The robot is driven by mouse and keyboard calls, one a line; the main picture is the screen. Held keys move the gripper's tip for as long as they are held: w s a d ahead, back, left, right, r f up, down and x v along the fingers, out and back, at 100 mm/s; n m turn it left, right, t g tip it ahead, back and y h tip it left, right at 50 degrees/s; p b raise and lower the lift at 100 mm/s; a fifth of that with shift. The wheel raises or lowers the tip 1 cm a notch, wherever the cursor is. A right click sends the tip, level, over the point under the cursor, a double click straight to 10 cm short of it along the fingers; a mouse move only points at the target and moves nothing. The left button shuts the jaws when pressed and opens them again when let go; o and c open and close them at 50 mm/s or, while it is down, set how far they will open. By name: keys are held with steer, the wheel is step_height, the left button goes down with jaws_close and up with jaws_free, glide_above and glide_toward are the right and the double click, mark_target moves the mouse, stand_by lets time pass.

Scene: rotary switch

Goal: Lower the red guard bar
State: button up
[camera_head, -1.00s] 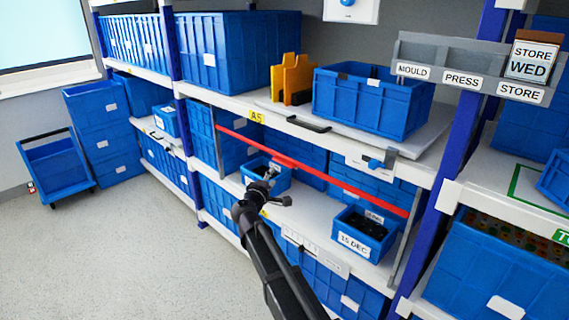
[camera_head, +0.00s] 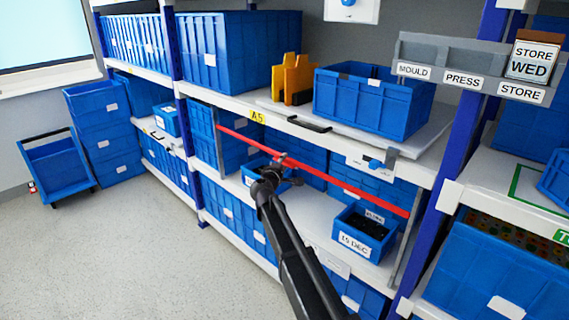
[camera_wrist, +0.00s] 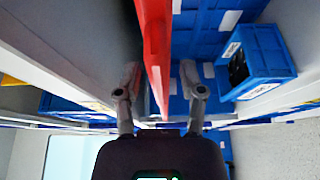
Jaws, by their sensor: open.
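The red guard bar (camera_head: 345,186) runs across the front of the middle shelf bay, between two grey side arms, in the head view. It is raised above the shelf board. In the wrist view the red bar (camera_wrist: 154,50) runs lengthwise between the two fingers. My gripper (camera_head: 279,163) is at the bar's middle, around its red centre part in the head view. The gripper (camera_wrist: 160,80) is open, with a finger on each side of the bar. Whether either finger touches the bar cannot be told.
A small blue bin (camera_head: 363,233) labelled 15 DEC stands on the shelf board right of my arm. Another small bin (camera_head: 254,172) sits behind my gripper. The upper shelf (camera_head: 262,104) with a sliding board and black handle lies above the bar. Open floor is at left.

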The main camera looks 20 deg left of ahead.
jaws_close()
steer(key=shift+f, duration=0.15)
step_height(320, 180, down, 20)
steer(key=b, duration=2)
jaws_free()
steer(key=shift+f, duration=0.15)
